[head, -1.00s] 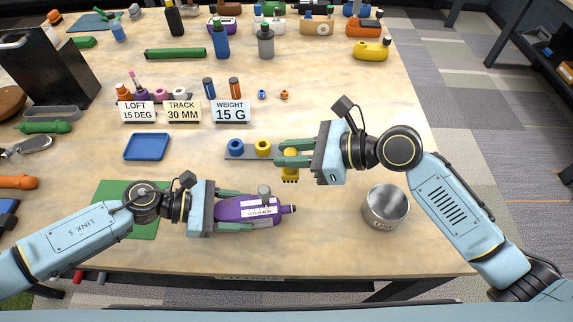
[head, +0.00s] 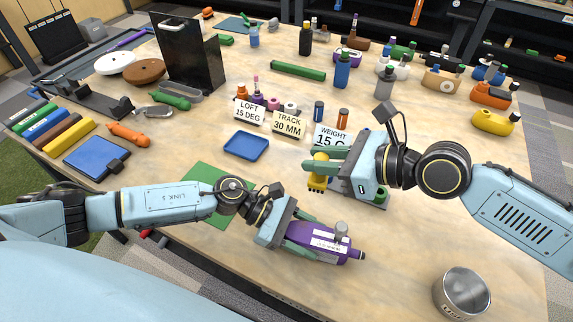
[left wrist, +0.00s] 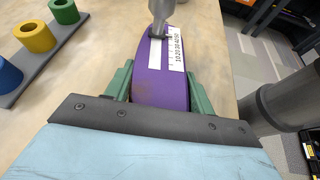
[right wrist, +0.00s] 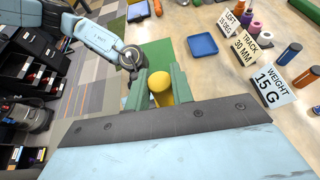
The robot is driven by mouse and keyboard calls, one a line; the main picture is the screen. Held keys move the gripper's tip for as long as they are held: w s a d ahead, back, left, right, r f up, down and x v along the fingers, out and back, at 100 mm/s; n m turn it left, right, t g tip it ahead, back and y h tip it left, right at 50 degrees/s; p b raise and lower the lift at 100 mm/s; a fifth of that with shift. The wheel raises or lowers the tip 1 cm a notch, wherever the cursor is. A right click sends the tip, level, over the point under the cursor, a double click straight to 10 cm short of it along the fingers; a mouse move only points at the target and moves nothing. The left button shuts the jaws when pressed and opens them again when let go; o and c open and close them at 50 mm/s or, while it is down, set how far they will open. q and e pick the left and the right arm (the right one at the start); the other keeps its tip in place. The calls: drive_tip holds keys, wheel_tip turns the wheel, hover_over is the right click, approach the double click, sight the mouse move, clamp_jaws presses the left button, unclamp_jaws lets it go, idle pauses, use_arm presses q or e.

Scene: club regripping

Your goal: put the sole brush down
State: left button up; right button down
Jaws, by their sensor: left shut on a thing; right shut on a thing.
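The sole brush is a short yellow piece (head: 319,183) with dark bristles at its lower end. My right gripper (head: 313,172) is shut on it and holds it above the table. In the right wrist view the brush (right wrist: 159,90) stands between the green fingers. My left gripper (head: 318,243) is shut on a purple club head (head: 330,248) with a white scale label and a grey neck; it also shows in the left wrist view (left wrist: 160,90). A rack with blue, yellow (left wrist: 34,36) and green rings shows in the left wrist view; my right gripper mostly hides it in the head view.
A blue tray (head: 247,146) and a green mat (head: 205,180) lie left of the brush. Label cards, including WEIGHT 15 G (head: 331,138), stand behind. A metal cup (head: 462,293) is at the front right. Bare table lies between the tray and the brush.

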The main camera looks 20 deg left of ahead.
drive_tip(key=w+a+f+m+t, duration=0.2)
drive_tip(key=a+f, duration=0.2)
drive_tip(key=a, duration=0.6)
drive_tip(key=m+t+h, duration=0.3)
drive_tip(key=m+t, duration=0.2)
hover_over(286, 166)
drive_tip(key=shift+f, duration=5.05)
drive_tip(key=shift+f, duration=0.2)
drive_tip(key=c, duration=1.2)
unclamp_jaws()
drive_tip(key=shift+w, duration=0.1)
